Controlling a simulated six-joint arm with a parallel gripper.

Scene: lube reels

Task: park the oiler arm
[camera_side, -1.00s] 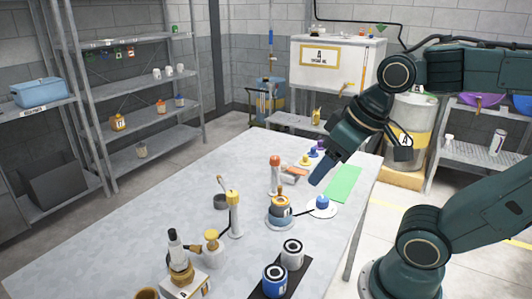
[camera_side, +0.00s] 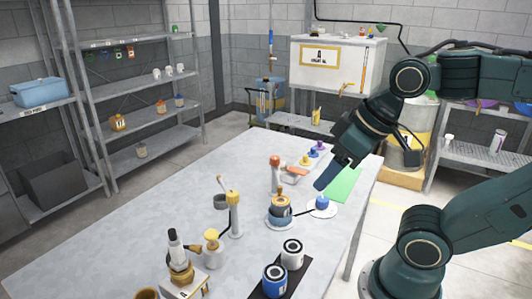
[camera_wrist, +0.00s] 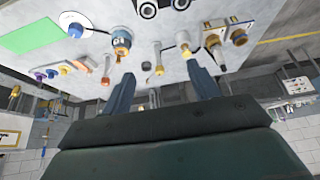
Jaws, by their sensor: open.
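No label marks the oiler arm, so I cannot tell for sure which part it is. A thin dark arm (camera_side: 307,212) runs from the orange-banded pot (camera_side: 281,207) to a blue knob (camera_side: 322,202) on a white disc (camera_side: 331,210). A yellow-capped post (camera_side: 235,215) has a grey cup (camera_side: 221,202) and a small upright handle at its left. An orange-topped post (camera_side: 275,178) stands behind the pot. My gripper (camera_side: 322,184) is above the table near the disc. In the wrist view my gripper (camera_wrist: 163,90) is open, its fingers apart with nothing held.
A green mat (camera_side: 343,184) lies at the table's right edge. Blue and black-and-white reels (camera_side: 275,281) stand on a dark strip in front. A stand with a black-and-white bottle (camera_side: 175,246) is at front left. The left of the table (camera_side: 110,235) is clear.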

